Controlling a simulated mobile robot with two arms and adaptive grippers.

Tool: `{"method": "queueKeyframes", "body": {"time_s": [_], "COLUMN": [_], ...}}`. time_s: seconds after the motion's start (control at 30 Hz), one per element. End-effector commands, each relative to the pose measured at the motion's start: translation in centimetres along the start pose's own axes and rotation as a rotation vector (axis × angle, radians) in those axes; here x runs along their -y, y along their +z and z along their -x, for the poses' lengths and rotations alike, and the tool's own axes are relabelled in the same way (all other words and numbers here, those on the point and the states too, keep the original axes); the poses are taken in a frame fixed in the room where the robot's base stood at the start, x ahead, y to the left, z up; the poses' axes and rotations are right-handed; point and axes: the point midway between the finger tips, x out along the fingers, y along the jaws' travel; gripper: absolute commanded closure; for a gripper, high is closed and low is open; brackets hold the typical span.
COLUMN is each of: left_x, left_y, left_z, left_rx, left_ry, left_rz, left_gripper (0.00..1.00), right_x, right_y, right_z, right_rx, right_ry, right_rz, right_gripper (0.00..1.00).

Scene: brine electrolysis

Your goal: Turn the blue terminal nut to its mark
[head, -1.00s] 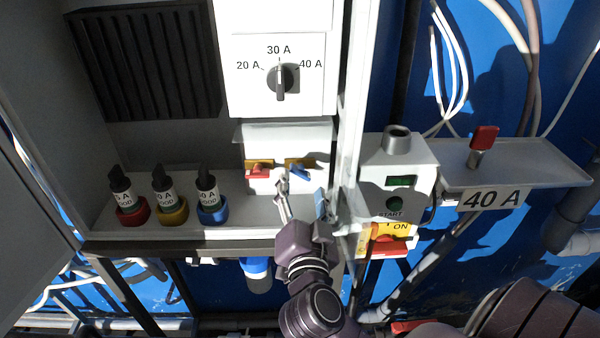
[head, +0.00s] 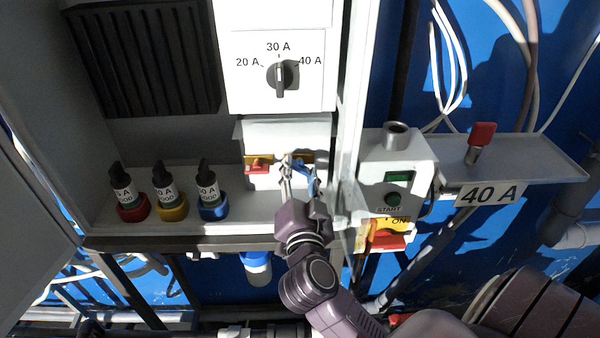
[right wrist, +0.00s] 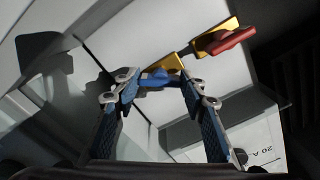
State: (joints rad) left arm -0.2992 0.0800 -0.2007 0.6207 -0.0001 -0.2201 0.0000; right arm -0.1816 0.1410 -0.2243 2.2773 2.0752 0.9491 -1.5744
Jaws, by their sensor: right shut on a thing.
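The blue terminal nut (head: 303,172) is on the right of two terminals on the white block in the cabinet. In the right wrist view the blue nut (right wrist: 157,77) lies between the fingertips, in front of its yellow plate (right wrist: 167,65). My right gripper (head: 300,167) reaches up to it from below and is shut on it, one finger on each side. The fingers hide part of the nut, and I cannot make out its mark. The red terminal nut (head: 259,169) sits on its own yellow plate to the left. My left gripper is not in view.
Three fuses with red, yellow and blue bases (head: 213,212) stand on the shelf to the left. A rotary selector (head: 280,76) is above. A grey START box (head: 397,175) and a 40 A ledge (head: 545,168) are at the right. A cabinet post stands close right of my gripper.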

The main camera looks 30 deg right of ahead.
Motion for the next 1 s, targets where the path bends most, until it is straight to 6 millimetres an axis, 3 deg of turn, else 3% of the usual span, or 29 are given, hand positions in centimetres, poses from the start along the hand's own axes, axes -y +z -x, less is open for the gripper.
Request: {"method": "queueKeyframes", "body": {"time_s": [0.47,1.0], "left_x": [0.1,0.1], "left_y": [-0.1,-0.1], "left_z": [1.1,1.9], "left_rx": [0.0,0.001], "left_ry": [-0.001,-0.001], "left_rz": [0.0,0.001], "left_gripper": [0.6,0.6], "right_x": [0.1,-0.1], "right_y": [-0.1,0.0], "right_z": [0.0,0.0], "right_rx": [0.002,0.0], "right_ry": [0.001,0.002], "right_rz": [-0.131,-0.623], "right_gripper": [0.85,0.85]}}
